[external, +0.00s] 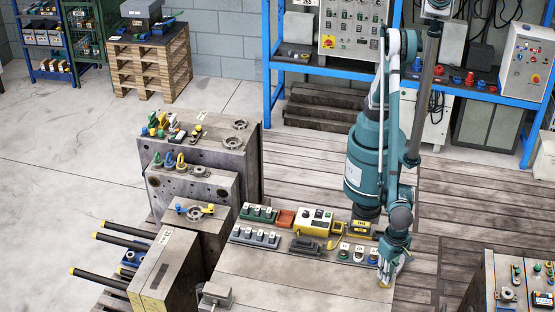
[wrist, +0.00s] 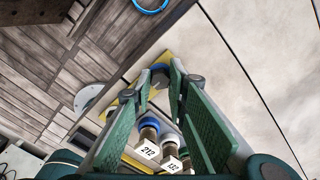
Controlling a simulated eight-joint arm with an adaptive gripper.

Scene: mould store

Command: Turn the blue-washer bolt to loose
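My gripper (external: 386,281) points down at the right end of the row of small parts on the front table. In the wrist view its two green-padded fingers (wrist: 158,80) stand apart, with a small blue-topped thing (wrist: 160,67) on a yellow strip showing between the tips; I cannot tell whether they touch it. Nearer the camera, a blue-ringed bolt (wrist: 149,123) stands behind a white tag reading 212, and a pale-ringed one (wrist: 170,138) is beside it. A row of small tagged pieces (external: 358,251) stands left of the gripper in the external view.
A yellow control box (external: 314,222), a dark grey part (external: 304,246) and trays of tagged pieces (external: 256,236) stand left on the table. Grey mould blocks (external: 195,190) stand further left. The table's front (external: 295,288) is bare. A separate block (external: 505,285) stands at right.

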